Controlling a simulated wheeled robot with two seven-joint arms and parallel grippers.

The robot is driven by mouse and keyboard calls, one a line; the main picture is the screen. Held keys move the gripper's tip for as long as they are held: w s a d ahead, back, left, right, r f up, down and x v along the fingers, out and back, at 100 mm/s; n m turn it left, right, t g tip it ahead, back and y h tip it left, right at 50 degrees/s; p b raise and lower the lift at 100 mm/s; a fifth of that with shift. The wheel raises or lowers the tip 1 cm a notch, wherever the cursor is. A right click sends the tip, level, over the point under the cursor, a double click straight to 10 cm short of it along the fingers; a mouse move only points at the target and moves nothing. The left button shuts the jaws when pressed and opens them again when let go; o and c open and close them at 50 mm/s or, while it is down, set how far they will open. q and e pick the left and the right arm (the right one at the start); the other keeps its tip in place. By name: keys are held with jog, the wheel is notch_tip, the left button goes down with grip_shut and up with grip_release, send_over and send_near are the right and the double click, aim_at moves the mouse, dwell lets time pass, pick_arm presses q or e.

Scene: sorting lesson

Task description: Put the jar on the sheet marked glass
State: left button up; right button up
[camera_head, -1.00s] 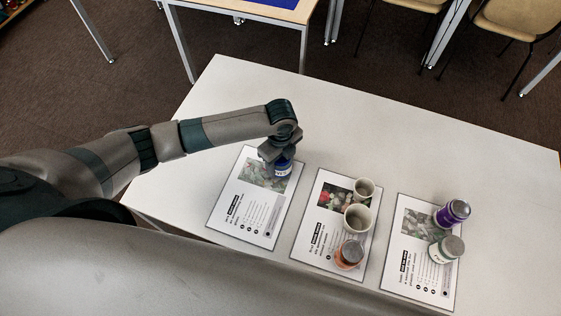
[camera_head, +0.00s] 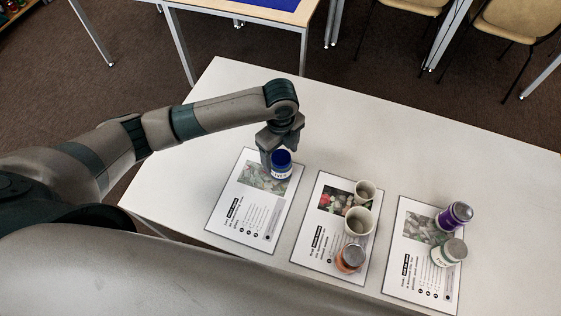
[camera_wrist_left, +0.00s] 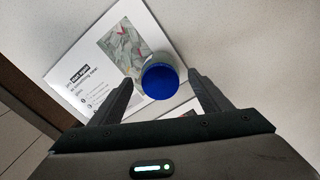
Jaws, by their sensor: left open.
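The jar (camera_head: 281,171) has a blue lid and a pale label. It stands upright on the upper right part of the left sheet (camera_head: 236,222). My left gripper (camera_head: 280,147) is just behind and above the jar, open. In the left wrist view the jar's blue lid (camera_wrist_left: 160,81) shows in front of and between the spread fingertips (camera_wrist_left: 163,88), with a gap on each side. The left sheet also shows there (camera_wrist_left: 85,60). My right gripper is not in view.
The middle sheet (camera_head: 308,246) bears two pale cups (camera_head: 357,220) and an orange jar with a grey lid (camera_head: 350,258). The right sheet (camera_head: 405,280) bears a purple container (camera_head: 452,217) and a green-white one (camera_head: 447,252). The far tabletop (camera_head: 400,140) is clear.

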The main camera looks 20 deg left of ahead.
pick_arm(q)
jog(key=shift+r+b, duration=0.35)
jog(key=shift+r, duration=2.4)
jog(key=shift+d, duration=0.1)
